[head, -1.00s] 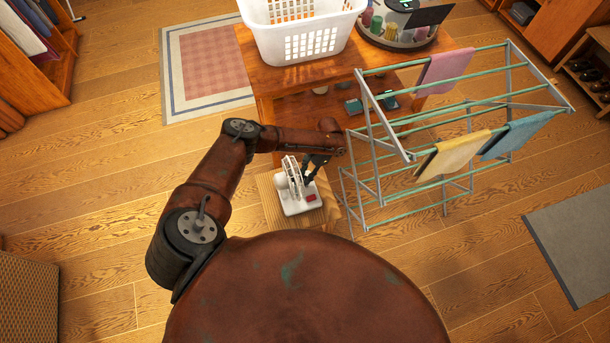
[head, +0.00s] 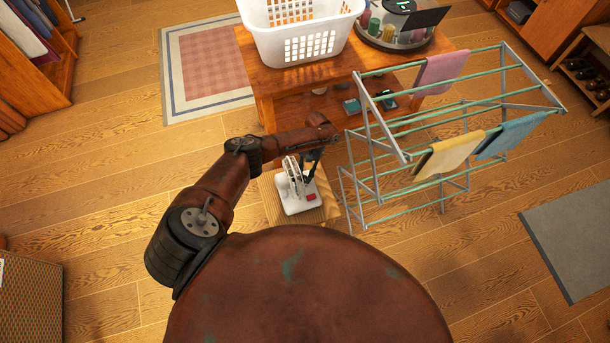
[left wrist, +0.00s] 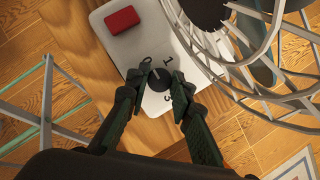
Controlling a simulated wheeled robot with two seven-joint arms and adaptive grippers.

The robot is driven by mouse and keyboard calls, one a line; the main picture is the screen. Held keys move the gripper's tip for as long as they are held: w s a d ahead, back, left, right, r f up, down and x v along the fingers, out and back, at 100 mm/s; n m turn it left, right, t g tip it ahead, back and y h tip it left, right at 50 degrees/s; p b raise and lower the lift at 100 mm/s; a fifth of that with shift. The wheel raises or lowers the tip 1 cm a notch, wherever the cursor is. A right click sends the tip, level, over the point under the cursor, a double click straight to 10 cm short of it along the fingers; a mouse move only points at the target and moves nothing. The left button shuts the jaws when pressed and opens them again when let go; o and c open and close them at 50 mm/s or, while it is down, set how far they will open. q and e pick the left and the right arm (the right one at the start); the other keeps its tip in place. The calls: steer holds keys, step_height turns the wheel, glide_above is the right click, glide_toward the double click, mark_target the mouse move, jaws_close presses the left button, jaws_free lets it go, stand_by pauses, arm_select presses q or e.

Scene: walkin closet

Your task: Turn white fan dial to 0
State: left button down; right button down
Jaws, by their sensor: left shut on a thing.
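The white fan (head: 297,188) stands on a small wooden stool (head: 270,207) in the head view, with a red block (head: 311,197) on its base. In the left wrist view the fan's white base (left wrist: 120,45) carries a dark round dial (left wrist: 156,80) with numbers around it; 1 and 3 are readable. The dial's pale pointer line points toward the mark at its upper left, which looks like 0. My left gripper (left wrist: 156,88) has its fingers on both sides of the dial and is shut on it. My right gripper is not in view.
The fan's wire cage (left wrist: 245,50) rises close beside the gripper. A drying rack (head: 450,120) with several cloths stands right of the stool. A wooden table (head: 375,60) with a white basket (head: 300,32) stands behind. Floor is free at left.

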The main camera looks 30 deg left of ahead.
arm_select(q)
steer(key=shift+w+a, duration=0.1)
steer(key=c, duration=1.8)
jaws_free()
steer(key=shift+o, duration=0.4)
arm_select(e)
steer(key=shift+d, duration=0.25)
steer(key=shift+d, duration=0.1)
arm_select(q)
steer(key=v, duration=1.2)
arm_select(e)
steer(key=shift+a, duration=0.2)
arm_select(q)
steer(key=shift+r, duration=0.15)
